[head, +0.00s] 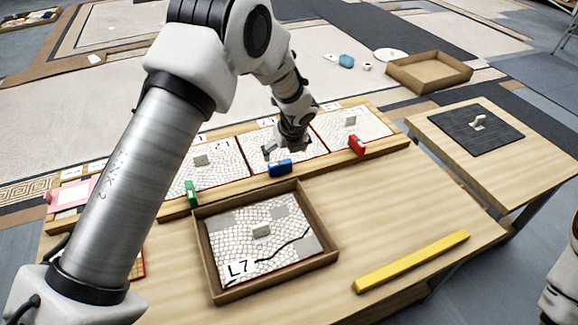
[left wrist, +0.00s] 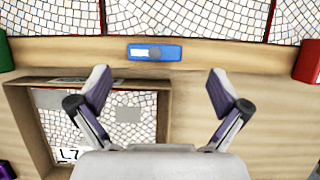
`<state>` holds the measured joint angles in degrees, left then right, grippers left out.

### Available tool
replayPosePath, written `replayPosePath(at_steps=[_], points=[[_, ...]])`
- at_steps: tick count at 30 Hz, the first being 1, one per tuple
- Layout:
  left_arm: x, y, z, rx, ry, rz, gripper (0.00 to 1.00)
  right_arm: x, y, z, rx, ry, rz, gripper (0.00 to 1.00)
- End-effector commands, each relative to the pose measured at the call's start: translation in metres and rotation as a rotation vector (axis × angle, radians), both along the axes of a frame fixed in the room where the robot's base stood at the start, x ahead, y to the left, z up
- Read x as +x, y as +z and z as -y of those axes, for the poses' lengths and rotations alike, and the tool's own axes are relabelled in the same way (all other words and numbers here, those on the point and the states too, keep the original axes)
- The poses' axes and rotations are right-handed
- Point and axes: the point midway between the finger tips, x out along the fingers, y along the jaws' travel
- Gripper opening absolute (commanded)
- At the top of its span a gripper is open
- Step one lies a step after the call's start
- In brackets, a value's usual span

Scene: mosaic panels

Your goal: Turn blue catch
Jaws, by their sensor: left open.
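The blue catch (head: 280,168) is a small blue block on the wooden rail, at the front edge of the middle mosaic panel (head: 265,152). In the left wrist view the blue catch (left wrist: 155,51) lies lengthwise along the rail, with a light grey part on its face. My left gripper (head: 285,148) is above the middle panel near the blue catch. In the left wrist view its two fingers (left wrist: 161,92) are spread wide and empty, with the catch beyond and between them. My right gripper is not in view; a white arm part of mine shows at the right edge.
A green catch (head: 191,194) and a red catch (head: 357,146) sit on the same rail. A wooden tray (head: 328,262) holding panel L7 (head: 262,250) stands in front. A yellow bar (head: 412,262) lies at the right. The table between tray and bar is clear.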

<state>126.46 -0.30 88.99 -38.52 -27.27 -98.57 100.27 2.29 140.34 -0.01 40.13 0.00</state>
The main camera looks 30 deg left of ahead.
Motion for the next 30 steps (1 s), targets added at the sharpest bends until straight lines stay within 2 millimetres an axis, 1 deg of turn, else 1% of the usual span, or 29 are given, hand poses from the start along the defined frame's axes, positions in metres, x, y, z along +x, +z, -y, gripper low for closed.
replayPosePath(at_steps=[2,7,11,15,20,21,23,24,26,30], points=[[0.002,-0.01,-0.003,-0.001,0.002,-0.003,1.0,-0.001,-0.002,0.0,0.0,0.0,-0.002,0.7],[0.009,-0.043,-0.012,-0.002,0.002,-0.004,1.0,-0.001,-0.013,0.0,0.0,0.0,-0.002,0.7],[0.015,-0.061,-0.018,-0.003,0.001,-0.003,1.0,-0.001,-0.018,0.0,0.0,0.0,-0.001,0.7],[0.017,-0.067,-0.021,-0.003,0.002,-0.001,1.0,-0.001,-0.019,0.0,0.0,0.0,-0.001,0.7],[0.017,-0.067,-0.021,-0.002,0.002,-0.002,1.0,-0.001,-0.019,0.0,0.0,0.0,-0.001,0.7],[0.017,-0.067,-0.021,-0.002,0.002,-0.002,0.96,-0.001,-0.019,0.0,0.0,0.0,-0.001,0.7],[0.017,-0.067,-0.021,-0.002,0.002,-0.002,0.75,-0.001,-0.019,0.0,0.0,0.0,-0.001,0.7],[0.017,-0.067,-0.021,-0.002,0.002,-0.002,0.61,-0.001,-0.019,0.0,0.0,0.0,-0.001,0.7],[0.017,-0.067,-0.021,-0.002,0.002,-0.002,0.4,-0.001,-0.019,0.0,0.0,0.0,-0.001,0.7],[0.017,-0.067,-0.021,-0.002,0.002,-0.002,0.4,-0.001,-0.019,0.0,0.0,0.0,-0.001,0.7]])
